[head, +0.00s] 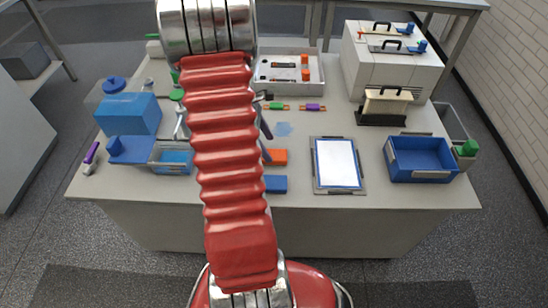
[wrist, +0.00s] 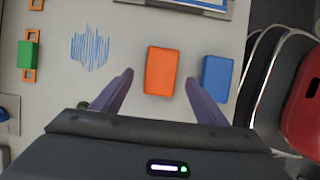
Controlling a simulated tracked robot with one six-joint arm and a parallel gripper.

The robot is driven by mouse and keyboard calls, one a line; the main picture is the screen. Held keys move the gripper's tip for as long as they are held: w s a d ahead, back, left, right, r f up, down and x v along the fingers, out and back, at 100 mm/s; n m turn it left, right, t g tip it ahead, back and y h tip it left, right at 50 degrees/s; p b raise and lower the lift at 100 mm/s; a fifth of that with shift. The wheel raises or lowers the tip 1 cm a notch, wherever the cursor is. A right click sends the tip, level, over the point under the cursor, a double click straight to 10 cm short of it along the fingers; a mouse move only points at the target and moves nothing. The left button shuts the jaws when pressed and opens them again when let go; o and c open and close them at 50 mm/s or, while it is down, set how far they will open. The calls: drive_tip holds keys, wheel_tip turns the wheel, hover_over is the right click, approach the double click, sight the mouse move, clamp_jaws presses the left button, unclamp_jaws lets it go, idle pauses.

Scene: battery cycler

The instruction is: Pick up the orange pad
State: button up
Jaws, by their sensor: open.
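The orange pad (wrist: 160,70) is a flat rectangular block lying on the grey bench top, seen whole in the wrist view. In the head view the orange pad (head: 278,157) shows just right of my red arm, which may hide its left part. My gripper (wrist: 158,82) is open in the wrist view, its two purple fingers apart. The pad appears between the fingertips, nearer the left one in the upper part, with nothing held. Whether the fingertips are above or level with the pad I cannot tell. In the head view my arm mostly hides the gripper.
A blue pad (wrist: 216,78) lies close to the orange one, beside the right finger. Blue scribbled marks (wrist: 90,48) and a green block (wrist: 28,54) are to the left. A framed white panel (head: 337,164) and a blue bin (head: 420,158) stand right on the bench.

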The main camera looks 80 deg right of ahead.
sight(273, 155)
drive_tip(key=shift+x, duration=2.3)
drive_tip(key=shift+a, duration=0.15)
drive_tip(key=shift+c, duration=0.7)
drive_tip(key=c, duration=1)
